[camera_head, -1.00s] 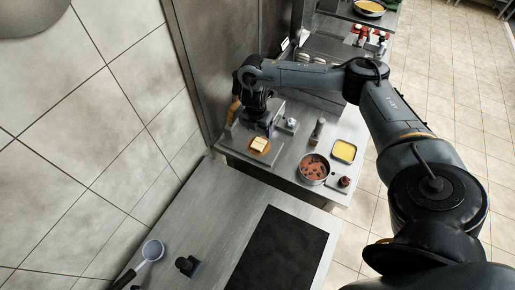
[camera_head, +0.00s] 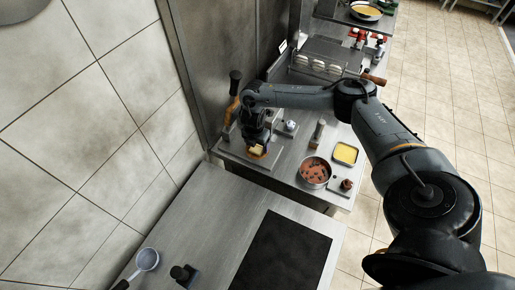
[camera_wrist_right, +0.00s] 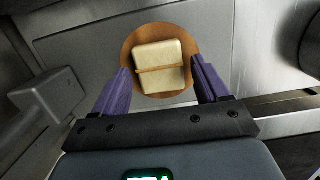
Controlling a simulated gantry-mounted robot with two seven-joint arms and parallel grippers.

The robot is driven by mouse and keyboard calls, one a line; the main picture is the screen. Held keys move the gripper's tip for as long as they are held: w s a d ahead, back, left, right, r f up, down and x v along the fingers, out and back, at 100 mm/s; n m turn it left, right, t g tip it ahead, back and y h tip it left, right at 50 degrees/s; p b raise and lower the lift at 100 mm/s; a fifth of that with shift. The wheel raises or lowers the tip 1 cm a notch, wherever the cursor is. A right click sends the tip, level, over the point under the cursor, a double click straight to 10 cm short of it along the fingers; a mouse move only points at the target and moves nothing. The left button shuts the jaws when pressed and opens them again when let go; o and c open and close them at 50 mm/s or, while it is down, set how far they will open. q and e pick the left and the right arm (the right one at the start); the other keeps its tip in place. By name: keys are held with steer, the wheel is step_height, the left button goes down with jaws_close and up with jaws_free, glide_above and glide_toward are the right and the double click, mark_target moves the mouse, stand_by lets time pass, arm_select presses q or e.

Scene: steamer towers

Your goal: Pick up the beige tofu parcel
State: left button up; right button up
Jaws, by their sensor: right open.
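The beige tofu parcel (camera_wrist_right: 162,52) is a pale block with a tan band around it. It lies on a round wooden board (camera_wrist_right: 133,42) in the right wrist view. In the head view the parcel (camera_head: 257,151) is partly covered by my right gripper. My right gripper (camera_wrist_right: 161,66) is open, with one purple finger on each side of the parcel and gaps visible between fingers and parcel. From above I cannot tell how far down the fingertips reach. In the head view the right gripper (camera_head: 259,144) is over the board. My left gripper is not in view.
A grey block-like object (camera_wrist_right: 52,93) stands left of the fingers. A pot with reddish-brown contents (camera_head: 314,172), a yellow-filled tray (camera_head: 345,153) and a grey cylinder (camera_head: 318,132) stand right of the parcel. The near counter holds a dark mat (camera_head: 281,254) and a small pan (camera_head: 148,260).

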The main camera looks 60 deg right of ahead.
steer(key=shift+f, duration=0.3)
steer(key=shift+c, duration=0.3)
steer(key=c, duration=1.1)
steer(key=shift+r, duration=0.1)
